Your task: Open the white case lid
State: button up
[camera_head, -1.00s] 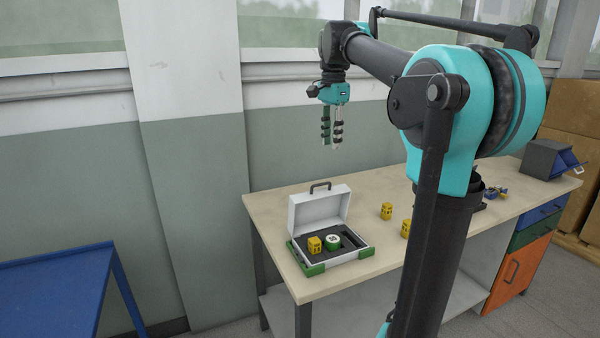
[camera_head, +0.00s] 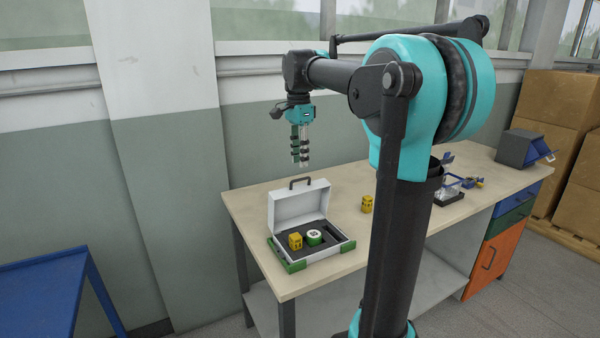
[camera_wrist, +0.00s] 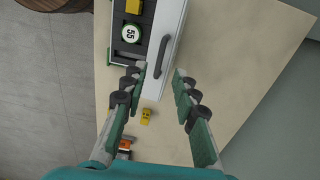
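The white case (camera_head: 300,205) stands on the table with its lid raised upright, dark handle (camera_head: 301,182) on top. Its base (camera_head: 340,245) has green corners and a dark insert. A yellow block (camera_head: 295,241) and a white-and-green round piece (camera_head: 313,236) sit in the insert. In the wrist view the lid (camera_wrist: 173,25) and handle (camera_wrist: 162,56) lie just beyond my fingertips, and the round piece (camera_wrist: 131,33) reads "55". My gripper (camera_head: 300,164) hangs pointing down above the lid, apart from it. It also shows in the wrist view (camera_wrist: 160,72), fingers spread and empty.
A yellow block (camera_head: 367,204) stands on the table (camera_head: 265,200) right of the case. Clear-looking and blue items (camera_head: 465,181) and a grey bin (camera_head: 518,148) are farther right. A wall is behind; a blue stand (camera_head: 45,272) is at left. The table between case and block is clear.

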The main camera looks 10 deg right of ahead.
jog(key=shift+s+f, duration=0.1)
jog(key=shift+f, duration=2.5)
jog(key=shift+c, duration=0.6)
grip_shut()
